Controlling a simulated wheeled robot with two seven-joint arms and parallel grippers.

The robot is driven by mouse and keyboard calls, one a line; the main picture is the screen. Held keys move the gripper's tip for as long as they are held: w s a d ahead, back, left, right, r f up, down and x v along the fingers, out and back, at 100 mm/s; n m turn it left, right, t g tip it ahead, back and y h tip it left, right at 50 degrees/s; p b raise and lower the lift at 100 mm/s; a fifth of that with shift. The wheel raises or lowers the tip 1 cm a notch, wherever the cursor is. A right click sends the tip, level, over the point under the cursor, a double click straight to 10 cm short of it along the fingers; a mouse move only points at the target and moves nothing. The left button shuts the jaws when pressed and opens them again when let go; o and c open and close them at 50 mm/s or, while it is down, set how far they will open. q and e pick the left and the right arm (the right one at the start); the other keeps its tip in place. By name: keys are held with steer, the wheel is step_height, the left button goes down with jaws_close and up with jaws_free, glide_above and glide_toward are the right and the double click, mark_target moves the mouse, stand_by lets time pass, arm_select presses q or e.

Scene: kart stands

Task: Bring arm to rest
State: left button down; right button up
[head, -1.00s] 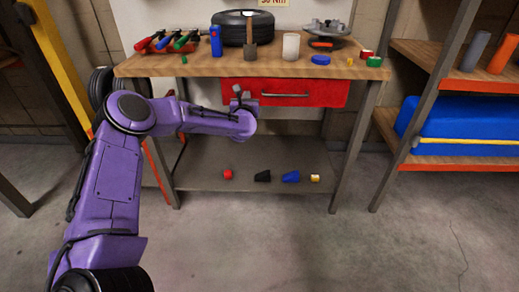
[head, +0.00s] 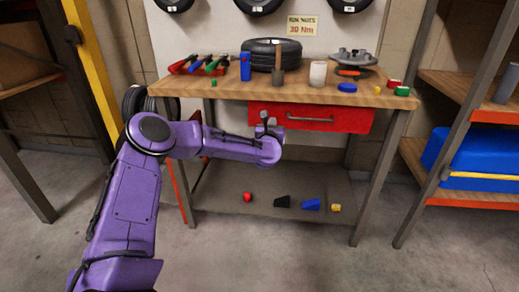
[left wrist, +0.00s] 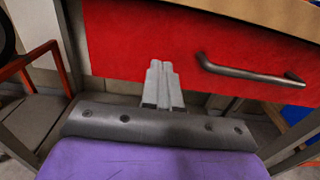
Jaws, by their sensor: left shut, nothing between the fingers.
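My left arm is purple and reaches in from the left in the head view. Its gripper (head: 267,122) is in front of the workbench, close to the left part of the red drawer (head: 355,120). In the left wrist view the two grey fingers (left wrist: 162,84) are together with nothing between them. They point toward the red drawer front (left wrist: 140,40), left of its metal handle (left wrist: 250,75). Whether they touch the drawer cannot be told. The drawer looks closed. My right gripper is not in view.
The wooden benchtop (head: 225,90) holds a tire (head: 290,48), screwdrivers, a white cup (head: 318,73) and a metal hub (head: 352,57). The lower shelf (head: 225,190) carries several small coloured pieces. A shelf rack with a blue case (head: 480,155) stands right. The floor in front is clear.

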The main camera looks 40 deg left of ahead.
arm_select(q)
steer(key=v, duration=1)
steer(key=shift+s, duration=0.25)
steer(key=shift+f, duration=0.1)
